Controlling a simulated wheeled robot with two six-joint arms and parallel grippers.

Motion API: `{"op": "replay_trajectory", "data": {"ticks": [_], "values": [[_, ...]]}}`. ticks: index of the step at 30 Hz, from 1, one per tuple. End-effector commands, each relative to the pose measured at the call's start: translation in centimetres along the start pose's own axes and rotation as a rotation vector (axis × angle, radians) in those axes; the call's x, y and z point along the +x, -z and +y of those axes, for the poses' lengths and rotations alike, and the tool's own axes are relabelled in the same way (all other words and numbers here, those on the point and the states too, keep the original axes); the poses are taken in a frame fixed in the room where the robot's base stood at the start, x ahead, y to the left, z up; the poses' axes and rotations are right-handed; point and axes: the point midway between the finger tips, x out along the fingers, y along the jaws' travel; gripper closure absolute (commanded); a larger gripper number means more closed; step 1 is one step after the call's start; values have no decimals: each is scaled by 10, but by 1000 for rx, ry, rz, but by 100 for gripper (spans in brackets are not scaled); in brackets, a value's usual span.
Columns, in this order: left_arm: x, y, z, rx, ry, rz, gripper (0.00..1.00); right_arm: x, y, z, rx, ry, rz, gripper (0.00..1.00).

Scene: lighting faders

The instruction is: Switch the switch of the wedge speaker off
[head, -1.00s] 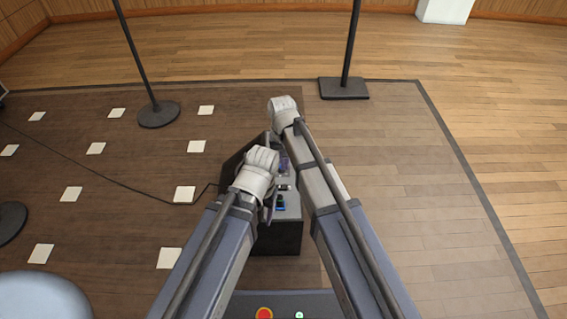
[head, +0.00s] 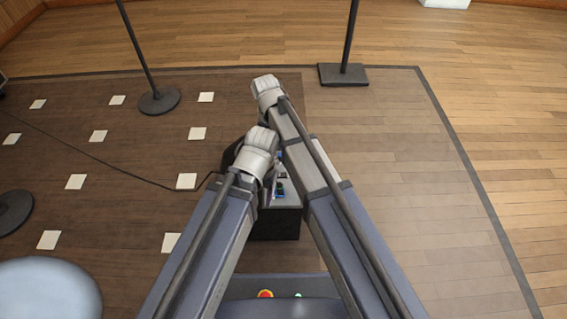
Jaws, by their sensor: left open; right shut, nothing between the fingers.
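The wedge speaker (head: 276,226) is a dark box on the brown floor, straight ahead of my base and partly hidden under my arms. Its grey control side shows a small panel with blue and green parts (head: 280,187). I cannot make out the switch or its position. My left gripper (head: 267,172) is open above the speaker, close to this panel, its fingers mostly hidden by its pale wrist. I cannot tell whether it touches. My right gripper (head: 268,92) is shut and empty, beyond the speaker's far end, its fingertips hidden.
Two stands with a round base (head: 159,101) and a square base (head: 343,75) stand beyond. A black cable (head: 120,168) runs left from the speaker across the floor. White floor squares (head: 186,181) lie to the left. The floor on the right is clear.

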Motion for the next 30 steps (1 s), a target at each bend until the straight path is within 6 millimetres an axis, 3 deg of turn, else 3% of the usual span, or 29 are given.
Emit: {"op": "replay_trajectory", "data": {"ticks": [14,30], "values": [[10,0,1,-2,0,0,37,10,0,1,2,1,0,100],[78,4,8,-15,0,1,37,79,0,0,2,1,0,100]]}}
